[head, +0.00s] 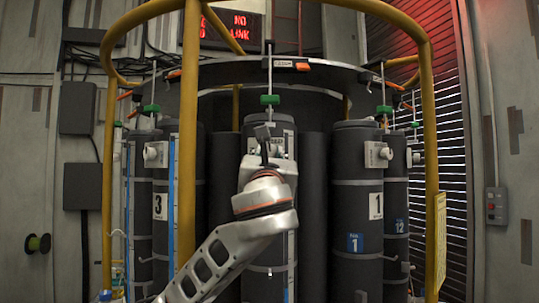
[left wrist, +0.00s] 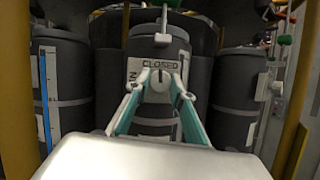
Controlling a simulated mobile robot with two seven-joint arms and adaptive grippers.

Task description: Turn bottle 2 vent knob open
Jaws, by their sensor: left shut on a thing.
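Bottle 2 (head: 262,248) is the dark cylinder in the middle of the rack, between bottles 3 and 1; it also fills the middle of the left wrist view (left wrist: 150,45). Its pale vent knob (left wrist: 159,86) sits on the bottle's front under a plate reading CLOSED (left wrist: 158,64). My left gripper (left wrist: 159,78) has its teal-sided fingers closed around the knob. In the head view my left gripper (head: 265,140) is in front of the bottle's upper part and mostly hides the knob. My right gripper is in neither view.
Bottle 3 (head: 160,228) stands at left and bottle 1 (head: 358,210) at right, each with a pale front knob. Yellow posts (head: 432,170) frame the rack. A green fitting (head: 270,99) is above bottle 2. A red sign (head: 232,24) reads NO LINK.

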